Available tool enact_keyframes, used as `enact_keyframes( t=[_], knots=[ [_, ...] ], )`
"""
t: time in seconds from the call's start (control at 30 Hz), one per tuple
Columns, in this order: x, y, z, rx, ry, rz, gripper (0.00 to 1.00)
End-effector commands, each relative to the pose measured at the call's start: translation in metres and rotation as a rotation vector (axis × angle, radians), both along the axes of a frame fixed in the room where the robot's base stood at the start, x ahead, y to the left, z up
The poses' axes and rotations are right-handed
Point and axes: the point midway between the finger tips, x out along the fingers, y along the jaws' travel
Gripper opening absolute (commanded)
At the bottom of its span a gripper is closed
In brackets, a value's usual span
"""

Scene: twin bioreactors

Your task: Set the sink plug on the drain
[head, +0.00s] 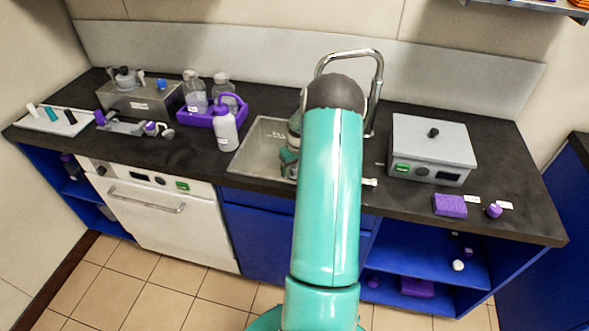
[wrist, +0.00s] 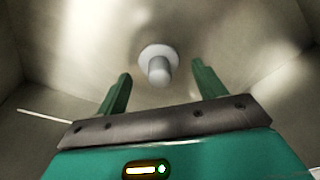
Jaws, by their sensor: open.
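A pale grey disc with a short round knob (wrist: 157,66), which looks like the sink plug, shows in the wrist view against the metal floor of the sink (wrist: 75,50). My gripper (wrist: 161,71) is open, with one green finger on each side of the knob in the picture and a visible gap to both. I cannot tell how far beyond the fingertips the knob is. No drain opening shows; whether it lies under the disc is hidden. In the head view my arm covers much of the sink (head: 250,150), and the plug cannot be seen there.
A chrome faucet (head: 378,75) arches behind my arm. A purple tray (head: 195,117) with bottles and a white wash bottle (head: 226,130) stand left of the sink. A grey lidded box (head: 432,145), purple sponge (head: 450,206) and small purple round object (head: 494,211) are right.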

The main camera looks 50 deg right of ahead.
Motion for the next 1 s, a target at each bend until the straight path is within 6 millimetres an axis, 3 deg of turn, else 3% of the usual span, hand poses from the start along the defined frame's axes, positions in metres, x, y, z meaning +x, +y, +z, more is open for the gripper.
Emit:
enact_keyframes(
  t=[0.4,0.6,0.83,0.93,1.0],
  knots=[
    [-0.012,0.004,0.086,-0.004,-0.002,0.000,0.70],
    [-0.015,0.006,0.106,0.000,-0.001,0.000,0.70],
    [-0.015,0.007,0.110,0.000,0.000,0.002,0.70],
    [-0.007,0.020,0.122,-0.011,-0.001,0.016,0.70],
    [0.002,0.039,0.141,-0.027,-0.003,0.035,0.70]
  ],
)
